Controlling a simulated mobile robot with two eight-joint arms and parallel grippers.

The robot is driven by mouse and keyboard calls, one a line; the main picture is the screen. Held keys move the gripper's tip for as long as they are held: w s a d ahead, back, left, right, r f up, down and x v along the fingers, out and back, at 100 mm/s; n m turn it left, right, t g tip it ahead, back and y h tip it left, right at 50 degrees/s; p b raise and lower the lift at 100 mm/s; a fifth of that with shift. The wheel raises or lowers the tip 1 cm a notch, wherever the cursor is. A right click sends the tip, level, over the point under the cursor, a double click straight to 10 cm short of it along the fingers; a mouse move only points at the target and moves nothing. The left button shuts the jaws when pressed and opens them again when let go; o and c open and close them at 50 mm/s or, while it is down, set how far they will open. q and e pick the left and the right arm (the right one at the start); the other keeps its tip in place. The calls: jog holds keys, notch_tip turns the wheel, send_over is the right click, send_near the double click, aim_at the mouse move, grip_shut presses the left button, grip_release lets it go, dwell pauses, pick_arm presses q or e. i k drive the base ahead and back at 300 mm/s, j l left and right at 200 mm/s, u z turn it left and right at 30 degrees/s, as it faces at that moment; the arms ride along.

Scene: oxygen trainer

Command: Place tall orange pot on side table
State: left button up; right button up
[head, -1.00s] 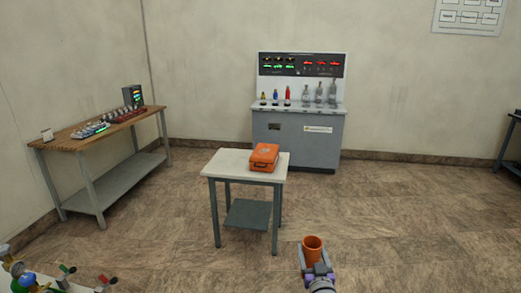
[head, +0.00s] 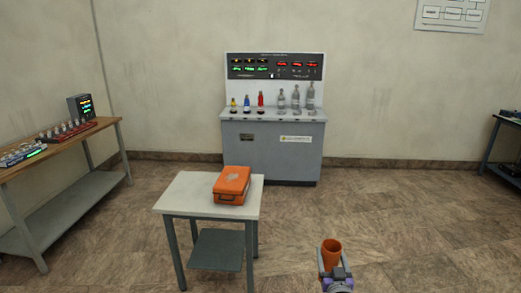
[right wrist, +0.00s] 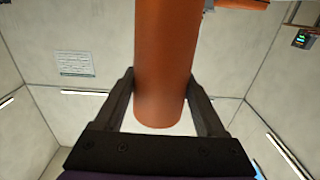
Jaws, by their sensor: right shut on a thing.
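The tall orange pot (head: 331,249) is in my right gripper (head: 334,272), low and right of centre in the head view. In the right wrist view the pot (right wrist: 165,70) stands between the two dark fingers (right wrist: 165,105), which are shut on it. The side table (head: 186,197) has a pale top and a lower grey shelf, and stands left of the pot. The pot is held apart from the table. My left gripper is in neither view.
An orange case (head: 232,185) lies on the right part of the side table's top; the left part is bare. A grey cabinet (head: 270,150) with bottles stands behind. A wooden bench (head: 75,145) stands left. Open floor (head: 400,210) lies on the right.

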aim_at(207, 192)
jog(key=i+u, duration=0.4)
jog(key=i, duration=0.15)
jog(key=i+l+u, duration=0.2)
jog(key=i+u, duration=0.15)
jog(key=i, duration=0.2)
jog(key=i+j+u, duration=0.2)
jog(key=i+u, duration=0.55)
jog(key=i, duration=0.3)
jog(key=i+j+z, duration=1.1)
jog(key=j, duration=0.2)
